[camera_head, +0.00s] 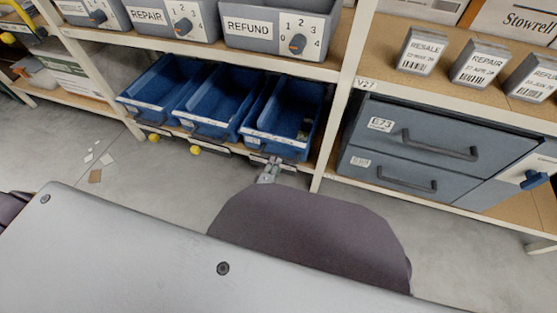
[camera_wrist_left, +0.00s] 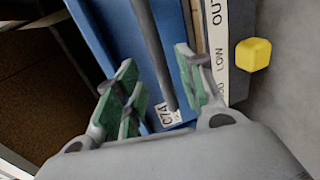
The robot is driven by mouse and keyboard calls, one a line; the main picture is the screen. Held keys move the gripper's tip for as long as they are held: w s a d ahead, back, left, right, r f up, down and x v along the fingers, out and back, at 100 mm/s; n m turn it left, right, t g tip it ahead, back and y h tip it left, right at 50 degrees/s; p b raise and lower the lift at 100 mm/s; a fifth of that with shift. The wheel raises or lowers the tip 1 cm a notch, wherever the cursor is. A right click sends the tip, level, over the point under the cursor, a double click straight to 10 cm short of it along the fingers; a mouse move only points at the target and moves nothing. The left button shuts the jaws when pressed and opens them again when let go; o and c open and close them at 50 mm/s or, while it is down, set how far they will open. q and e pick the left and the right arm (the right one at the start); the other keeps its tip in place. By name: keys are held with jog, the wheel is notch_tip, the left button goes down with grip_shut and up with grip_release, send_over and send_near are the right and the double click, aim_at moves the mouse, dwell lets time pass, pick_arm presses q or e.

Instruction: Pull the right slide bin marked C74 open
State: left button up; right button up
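The right slide bin (camera_head: 290,112) is the rightmost of three blue bins on the low shelf. It looks level with its neighbours, pushed in. In the left wrist view its blue front (camera_wrist_left: 95,35) carries a white C74 label (camera_wrist_left: 171,115) beside a grey bar handle (camera_wrist_left: 150,45). My left gripper (camera_head: 270,168) is at the bin's lower front in the head view. In the left wrist view the left gripper (camera_wrist_left: 158,62) is open, with green-padded fingers on either side of the bar and gaps visible. My right gripper is in neither view.
Two more blue bins (camera_head: 213,102) (camera_head: 157,88) stand to the left. Yellow knobs (camera_head: 195,150) (camera_head: 153,138) stick out below them; a yellow block (camera_wrist_left: 253,54) shows in the wrist view. A rack post (camera_head: 345,95) and grey drawers (camera_head: 420,150) are to the right.

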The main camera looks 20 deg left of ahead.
pick_arm(q)
jog(key=shift+b+x, duration=1.15)
jog(key=shift+x, duration=1.75)
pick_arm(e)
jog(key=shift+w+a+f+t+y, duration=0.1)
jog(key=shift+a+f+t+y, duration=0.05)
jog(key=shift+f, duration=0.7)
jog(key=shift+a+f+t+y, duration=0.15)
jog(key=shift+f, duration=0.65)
pick_arm(q)
jog(key=shift+c, duration=0.5)
grip_shut()
